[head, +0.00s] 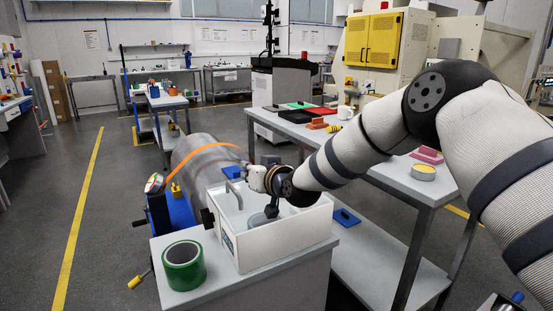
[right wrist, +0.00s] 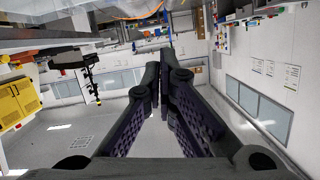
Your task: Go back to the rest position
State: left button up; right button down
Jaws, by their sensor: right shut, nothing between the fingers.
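My right arm reaches in from the right in the head view. Its gripper (head: 256,178) is above the white open-topped box (head: 285,240) on the grey cabinet. In the right wrist view the two dark fingers of the right gripper (right wrist: 164,72) come together at their tips with nothing between them. Part of the box's inside is hidden behind the wrist. A grey object (head: 262,217) shows inside the box, under the wrist. My left gripper is not in view.
A green tape roll (head: 184,265) stands left of the box on the cabinet top (head: 200,298). A clear cylinder with an orange band (head: 205,152) lies behind. A grey table (head: 395,178) with trays is under and beyond my arm. Open floor lies left.

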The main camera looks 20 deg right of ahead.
jog(key=a+r+v, duration=0.1)
jog(key=v, duration=0.6)
jog(key=s+f+g, duration=0.4)
jog(key=s+f, duration=0.8)
jog(key=f, duration=0.2)
jog(key=s+f+g, duration=0.5)
jog(key=s+f, duration=0.7)
jog(key=f, duration=0.2)
jog(key=s+d+f+g+h, duration=0.1)
jog(key=s+f+g, duration=0.2)
jog(key=s, duration=1.1)
jog(key=s+d+f+g+h, duration=0.1)
jog(key=s+d+f+g, duration=0.1)
jog(key=s, duration=1.3)
jog(key=f+g+p, duration=0.1)
jog(key=g, duration=0.1)
jog(key=shift+g+h, duration=0.3)
